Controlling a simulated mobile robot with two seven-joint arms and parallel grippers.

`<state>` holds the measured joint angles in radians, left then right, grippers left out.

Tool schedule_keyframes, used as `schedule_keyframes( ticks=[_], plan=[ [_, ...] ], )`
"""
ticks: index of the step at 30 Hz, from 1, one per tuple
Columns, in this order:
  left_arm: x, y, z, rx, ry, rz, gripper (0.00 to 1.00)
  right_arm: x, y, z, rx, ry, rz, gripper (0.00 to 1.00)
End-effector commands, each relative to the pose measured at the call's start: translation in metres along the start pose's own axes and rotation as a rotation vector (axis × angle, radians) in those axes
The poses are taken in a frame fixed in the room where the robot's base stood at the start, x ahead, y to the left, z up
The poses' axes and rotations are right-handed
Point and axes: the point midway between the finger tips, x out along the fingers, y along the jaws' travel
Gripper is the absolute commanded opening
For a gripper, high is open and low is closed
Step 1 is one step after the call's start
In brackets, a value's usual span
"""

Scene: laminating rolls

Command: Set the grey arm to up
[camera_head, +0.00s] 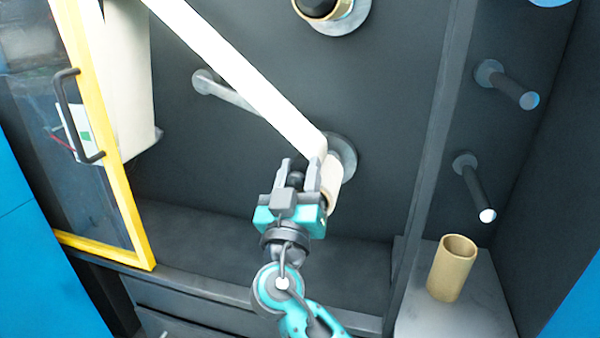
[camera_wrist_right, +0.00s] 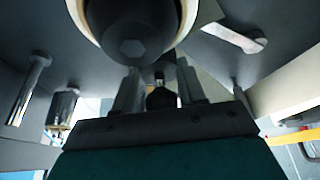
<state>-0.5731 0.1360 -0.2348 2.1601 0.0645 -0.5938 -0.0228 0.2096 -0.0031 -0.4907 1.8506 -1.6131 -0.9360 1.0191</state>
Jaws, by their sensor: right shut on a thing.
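The grey arm (camera_head: 230,94) is a short bar on the dark back panel, running from a round pivot at its left down to the right. The white web partly covers it. It appears to show in the right wrist view (camera_wrist_right: 235,36). My right gripper (camera_head: 301,170) is in front of the panel, below and right of the grey arm and apart from it. Its fingers are closed around a small dark knob-like thing (camera_wrist_right: 161,97), partly hidden between them. My left gripper is not in view.
A white web (camera_head: 240,70) runs diagonally to a roll (camera_head: 333,182) on a lower spindle, close beside my right gripper. Another cored spindle (camera_head: 322,10) is above. A yellow-framed door (camera_head: 115,200) stands left. Two pegs (camera_head: 510,88) and a cardboard core (camera_head: 452,268) are right.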

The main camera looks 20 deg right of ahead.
Motion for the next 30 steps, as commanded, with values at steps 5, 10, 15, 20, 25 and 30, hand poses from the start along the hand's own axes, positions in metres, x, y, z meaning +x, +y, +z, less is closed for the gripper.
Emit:
schedule_keyframes(
  ticks=[5, 10, 15, 20, 25, 30],
  plan=[
    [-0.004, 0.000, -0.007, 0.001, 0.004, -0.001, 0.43, 0.003, 0.004, -0.007, -0.018, 0.001, -0.006, 0.00],
    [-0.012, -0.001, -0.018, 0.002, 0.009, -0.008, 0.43, 0.010, 0.013, -0.023, -0.069, 0.001, -0.027, 0.00],
    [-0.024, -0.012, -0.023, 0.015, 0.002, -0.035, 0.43, 0.020, 0.026, -0.048, -0.154, 0.002, -0.062, 0.00],
    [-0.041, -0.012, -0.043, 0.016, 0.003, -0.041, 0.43, 0.031, 0.037, -0.074, -0.249, 0.002, -0.101, 0.00],
    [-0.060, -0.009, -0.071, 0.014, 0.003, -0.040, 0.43, 0.042, 0.045, -0.100, -0.346, 0.001, -0.142, 0.00],
    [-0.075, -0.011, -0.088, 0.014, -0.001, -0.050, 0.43, 0.051, 0.049, -0.122, -0.430, 0.001, -0.175, 0.00]
  ],
)
